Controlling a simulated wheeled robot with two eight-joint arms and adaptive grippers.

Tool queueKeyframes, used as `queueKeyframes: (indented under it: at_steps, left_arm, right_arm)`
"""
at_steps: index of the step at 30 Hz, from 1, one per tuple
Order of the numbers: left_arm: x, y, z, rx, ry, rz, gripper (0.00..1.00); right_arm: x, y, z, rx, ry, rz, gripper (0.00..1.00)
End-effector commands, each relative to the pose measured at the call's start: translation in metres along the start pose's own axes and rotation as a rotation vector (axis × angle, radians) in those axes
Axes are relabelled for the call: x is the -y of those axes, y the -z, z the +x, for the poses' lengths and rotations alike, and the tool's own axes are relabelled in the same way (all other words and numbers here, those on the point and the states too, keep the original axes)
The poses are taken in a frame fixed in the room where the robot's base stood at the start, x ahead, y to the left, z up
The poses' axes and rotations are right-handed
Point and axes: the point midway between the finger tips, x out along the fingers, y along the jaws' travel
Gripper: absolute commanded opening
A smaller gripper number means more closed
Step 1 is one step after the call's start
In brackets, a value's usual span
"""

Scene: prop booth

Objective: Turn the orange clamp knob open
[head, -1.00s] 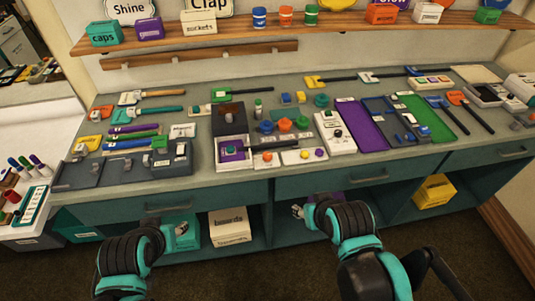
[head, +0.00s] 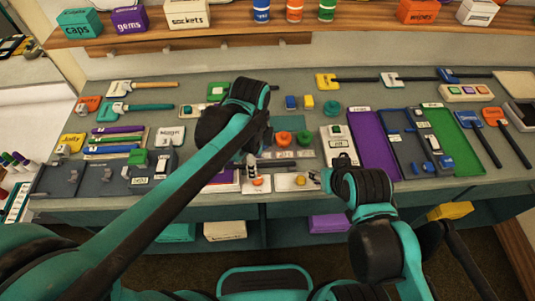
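A small orange knob (head: 258,182) sits on a white block at the bench's front edge, in the middle of the head view. My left gripper (head: 252,163) is just above and behind this knob; its fingers are small and partly hidden by my arm. I cannot tell whether it touches the knob. My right gripper (head: 320,177) is at the front edge, right of a white block with a yellow-orange knob (head: 300,180). Its opening is too small to make out.
A white box with a green button (head: 341,150) and a purple panel (head: 368,140) stand to the right. Grey fixtures (head: 100,178) fill the front left. Tools with long handles lie at the back. My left arm hides part of the bench's middle.

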Motion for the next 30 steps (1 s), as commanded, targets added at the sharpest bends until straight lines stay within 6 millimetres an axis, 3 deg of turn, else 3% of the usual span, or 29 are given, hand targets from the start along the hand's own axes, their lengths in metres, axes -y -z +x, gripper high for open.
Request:
queueKeyframes:
  at_steps: [5,15,27,28,30]
  left_arm:
    - [0.001,0.004,0.017,0.003,-0.014,0.042,0.49]
    - [0.001,0.003,0.070,0.002,-0.011,0.038,0.49]
    - [0.000,0.003,0.079,0.002,-0.011,0.037,0.49]
    - [0.000,0.003,0.079,0.002,-0.011,0.037,0.47]
    - [0.000,0.003,0.079,0.002,-0.011,0.037,0.28]
  right_arm:
    - [0.000,-0.005,0.006,0.001,0.000,0.000,0.46]
    - [0.000,-0.018,0.025,0.000,0.000,0.000,0.46]
    - [0.000,-0.019,0.026,0.000,0.000,0.000,0.46]
    - [0.000,-0.019,0.026,0.000,0.000,0.000,0.46]
    - [0.000,-0.019,0.026,0.000,0.000,0.000,0.46]
